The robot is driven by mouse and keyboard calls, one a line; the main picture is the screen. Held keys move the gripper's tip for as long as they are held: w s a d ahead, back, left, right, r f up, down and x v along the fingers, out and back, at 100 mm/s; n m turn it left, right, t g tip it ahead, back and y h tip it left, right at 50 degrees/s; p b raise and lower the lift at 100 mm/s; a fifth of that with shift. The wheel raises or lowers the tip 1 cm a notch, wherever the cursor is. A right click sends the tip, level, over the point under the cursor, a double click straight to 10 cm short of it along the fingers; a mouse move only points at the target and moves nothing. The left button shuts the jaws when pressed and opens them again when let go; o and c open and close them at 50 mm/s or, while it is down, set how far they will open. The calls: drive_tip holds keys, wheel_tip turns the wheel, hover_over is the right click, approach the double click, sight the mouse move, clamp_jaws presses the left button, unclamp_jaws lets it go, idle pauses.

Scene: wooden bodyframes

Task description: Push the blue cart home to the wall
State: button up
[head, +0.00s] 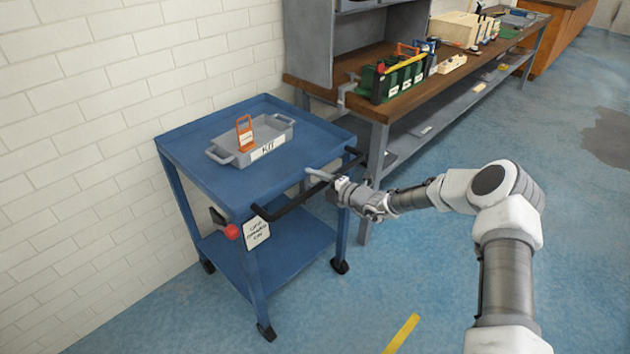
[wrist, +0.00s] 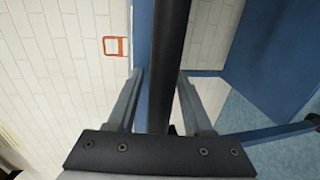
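The blue cart (head: 190,166) stands beside the white brick wall, its left side near it; I cannot tell the exact gap. Its black push handle (head: 292,205) runs along the near right side of the top. My gripper (head: 318,178) is at the handle, toward its far end. In the wrist view, the dark handle bar (wrist: 170,60) passes between the two fingers of my gripper (wrist: 160,75). The fingers are apart, with narrow gaps visible beside the bar. A grey tray marked KIT (head: 221,157) sits on the cart top, holding an orange-red tagged item (head: 244,133).
A wooden workbench (head: 376,110) with a grey cabinet and green bins stands close behind the cart. Blue floor with a yellow stripe (head: 401,334) is open in front.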

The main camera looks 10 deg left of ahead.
drive_tip(key=shift+s+d+r, duration=0.1)
idle(0.7)
drive_tip(key=p+v, duration=0.3)
drive_tip(key=v, duration=1.4)
drive_tip(key=shift+s, duration=0.1)
